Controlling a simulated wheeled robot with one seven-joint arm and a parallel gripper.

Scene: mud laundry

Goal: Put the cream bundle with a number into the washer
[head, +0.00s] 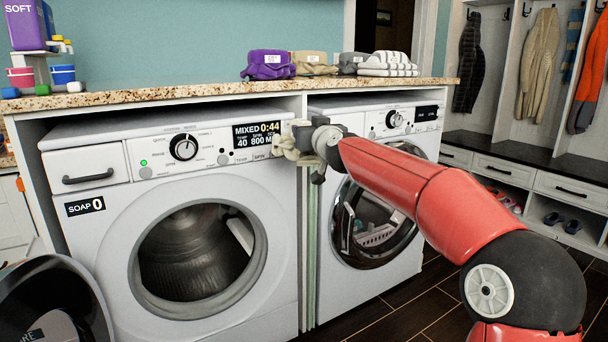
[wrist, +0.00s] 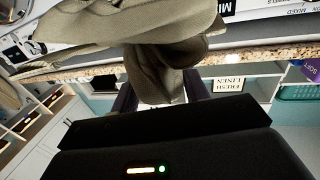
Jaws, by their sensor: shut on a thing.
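My gripper (head: 302,141) is shut on a cream bundle (head: 287,149), held in front of the top right of the washer (head: 115,205). In the wrist view, the bundle's khaki-looking cloth (wrist: 150,45) hangs between the fingers of my gripper (wrist: 160,98). No number is readable on it. The bundle is above and right of the washer's round opening (head: 198,255), where the metal drum shows. The washer's panel reads MIXED 0:44 and SOAP 0. A dark round piece at lower left (head: 45,300) may be its open door; I cannot tell for sure.
A second machine (head: 385,225) with a chrome-ringed door stands to the right, partly behind my arm. The speckled counter (head: 200,98) above holds a purple bundle (head: 268,65), a tan bundle (head: 312,63), a grey bundle (head: 352,63) and white folded cloth (head: 388,64). Dark floor lies at right.

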